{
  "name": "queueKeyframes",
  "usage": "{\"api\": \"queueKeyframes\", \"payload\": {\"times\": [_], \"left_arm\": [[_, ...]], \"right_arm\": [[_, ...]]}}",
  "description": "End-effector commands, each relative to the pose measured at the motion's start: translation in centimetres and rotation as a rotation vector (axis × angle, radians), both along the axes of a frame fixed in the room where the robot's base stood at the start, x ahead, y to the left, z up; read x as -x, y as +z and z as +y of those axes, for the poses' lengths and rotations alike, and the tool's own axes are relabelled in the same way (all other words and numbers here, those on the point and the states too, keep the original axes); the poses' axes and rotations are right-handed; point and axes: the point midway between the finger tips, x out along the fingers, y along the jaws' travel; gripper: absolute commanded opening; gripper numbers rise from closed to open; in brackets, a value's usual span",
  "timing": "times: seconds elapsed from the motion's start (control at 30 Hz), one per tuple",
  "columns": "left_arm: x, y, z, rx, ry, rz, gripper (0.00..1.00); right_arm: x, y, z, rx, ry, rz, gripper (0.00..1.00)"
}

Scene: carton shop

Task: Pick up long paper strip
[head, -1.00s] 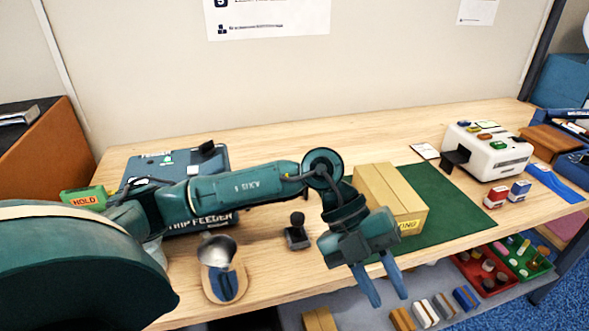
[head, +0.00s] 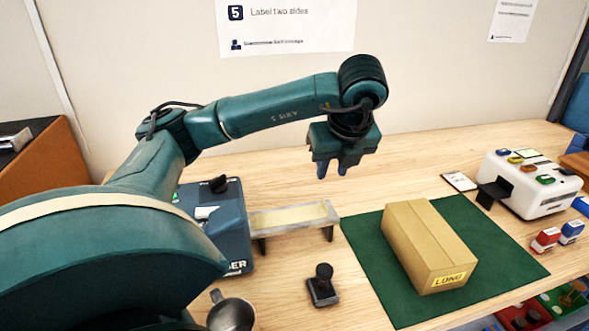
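A pale tan strip (head: 288,216), which looks like the long paper strip, lies flat on a narrow raised tray (head: 262,232). The tray sticks out from the right side of the blue strip feeder (head: 222,232), which my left arm partly covers. My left gripper (head: 333,173) points down above the back of the table, above and a little right of the strip in the picture. Its two blue fingers are apart with nothing between them. My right gripper is not in view.
A closed carton marked LONG (head: 428,245) stands on a green mat (head: 375,262). A small black stamp (head: 322,287) and a metal cup (head: 231,314) stand in front of the tray. A white label machine (head: 530,184) is at right. The table behind the tray is clear.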

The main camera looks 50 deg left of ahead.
Motion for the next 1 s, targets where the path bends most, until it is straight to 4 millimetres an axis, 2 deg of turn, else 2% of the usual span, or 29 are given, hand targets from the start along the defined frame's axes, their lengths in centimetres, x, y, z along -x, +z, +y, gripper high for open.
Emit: {"api": "queueKeyframes", "payload": {"times": [0.03,0.23,0.53,0.63,0.7,0.83,1.0], "left_arm": [[-0.1,-1.7,0.3,0.003,0.001,0.008,0.28],[-0.8,-4.9,1.4,0.004,-0.001,0.006,0.28],[-1.3,-6.7,2.3,0.003,-0.003,0.004,0.28],[-1.7,-8.0,2.7,0.004,-0.002,0.008,0.28],[-2.0,-8.7,3.1,0.003,-0.002,0.008,0.28],[-2.4,-10.3,3.7,0.002,-0.003,0.006,0.28],[-2.5,-10.9,3.9,0.003,-0.004,0.003,0.28]], "right_arm": [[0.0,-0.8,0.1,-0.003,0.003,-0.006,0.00],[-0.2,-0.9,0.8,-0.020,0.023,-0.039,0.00],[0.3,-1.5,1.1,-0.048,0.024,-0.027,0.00],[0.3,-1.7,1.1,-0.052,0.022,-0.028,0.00],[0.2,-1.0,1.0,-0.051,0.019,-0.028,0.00],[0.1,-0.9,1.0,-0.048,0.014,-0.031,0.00],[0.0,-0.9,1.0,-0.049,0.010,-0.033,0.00]]}}
